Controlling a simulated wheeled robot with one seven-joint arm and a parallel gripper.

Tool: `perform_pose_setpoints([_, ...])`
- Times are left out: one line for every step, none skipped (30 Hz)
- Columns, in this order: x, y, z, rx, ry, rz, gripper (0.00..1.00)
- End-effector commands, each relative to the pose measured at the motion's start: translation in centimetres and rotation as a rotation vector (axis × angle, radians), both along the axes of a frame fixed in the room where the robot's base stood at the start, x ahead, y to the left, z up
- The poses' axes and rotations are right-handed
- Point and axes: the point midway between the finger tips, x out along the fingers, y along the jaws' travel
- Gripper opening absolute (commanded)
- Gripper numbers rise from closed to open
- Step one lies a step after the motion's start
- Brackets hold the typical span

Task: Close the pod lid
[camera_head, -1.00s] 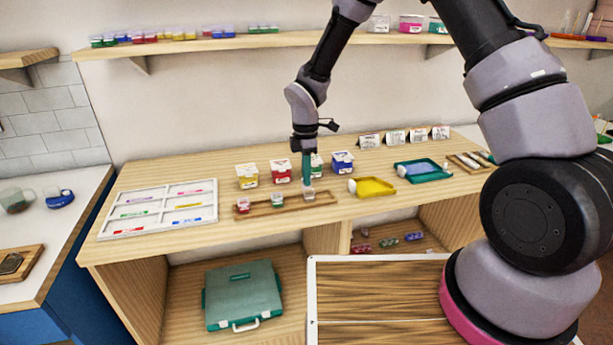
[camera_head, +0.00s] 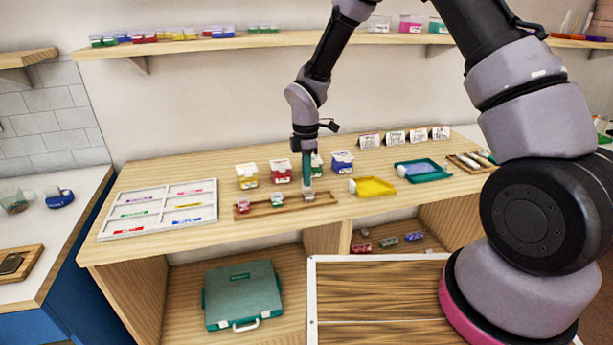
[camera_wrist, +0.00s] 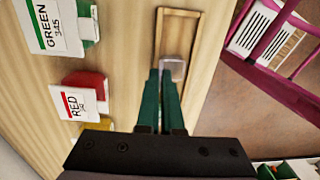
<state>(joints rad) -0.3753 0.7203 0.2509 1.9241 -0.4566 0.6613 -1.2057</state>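A small clear pod (camera_head: 309,195) stands at the right part of a narrow wooden tray (camera_head: 325,199) on the bench. In the wrist view the pod (camera_wrist: 173,67) is pale and translucent, right at my fingertips. My gripper (camera_head: 307,186) points straight down over it, with its green fingers close together and nothing visible between them. The fingertips (camera_wrist: 160,73) seem to touch the pod's top or near edge. Whether the lid is fully down is too small to tell. Two other pods, a pink one (camera_head: 243,204) and a pale green-and-red one (camera_head: 277,201), stand further left on the tray.
Behind the tray stand yellow (camera_head: 247,176), red (camera_head: 281,171) and blue (camera_head: 342,162) labelled boxes, plus a green one mostly hidden by my gripper. A yellow tray (camera_head: 375,187) and a teal tray (camera_head: 423,171) lie right. A white sorting board (camera_head: 158,209) lies left.

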Motion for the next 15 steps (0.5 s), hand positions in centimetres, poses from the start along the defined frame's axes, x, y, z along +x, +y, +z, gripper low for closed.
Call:
perform_pose_setpoints([-0.13, 0.01, 0.03, 0.002, -0.011, 0.003, 0.00])
perform_pose_setpoints([-0.20, -0.01, 0.05, 0.004, -0.019, 0.002, 0.00])
perform_pose_setpoints([-0.23, -0.01, 0.08, 0.009, -0.033, 0.004, 0.00])
perform_pose_setpoints([-0.28, -0.04, 0.08, 0.012, -0.043, 0.003, 0.00])
perform_pose_setpoints([-0.36, -0.08, 0.06, 0.014, -0.054, 0.003, 0.00])
perform_pose_setpoints([-0.43, -0.08, 0.06, 0.020, -0.071, 0.004, 0.00])
perform_pose_setpoints([-0.50, -0.07, 0.06, 0.024, -0.085, 0.005, 0.00])
perform_pose_setpoints([-0.58, -0.10, 0.05, 0.026, -0.098, 0.004, 0.00])
perform_pose_setpoints([-0.62, -0.12, 0.08, 0.032, -0.117, 0.005, 0.00])
perform_pose_setpoints([-0.74, -0.11, 0.07, 0.036, -0.131, 0.005, 0.00])
perform_pose_setpoints([-0.78, -0.14, 0.05, 0.040, -0.146, 0.004, 0.00])
perform_pose_setpoints([-0.89, -0.13, 0.04, 0.046, -0.164, 0.005, 0.00])
perform_pose_setpoints([-0.95, -0.16, 0.03, 0.050, -0.179, 0.006, 0.00])
perform_pose_setpoints([-0.99, -0.14, 0.05, 0.055, -0.194, 0.007, 0.00])
perform_pose_setpoints([-1.10, -0.17, 0.03, 0.061, -0.214, 0.007, 0.00])
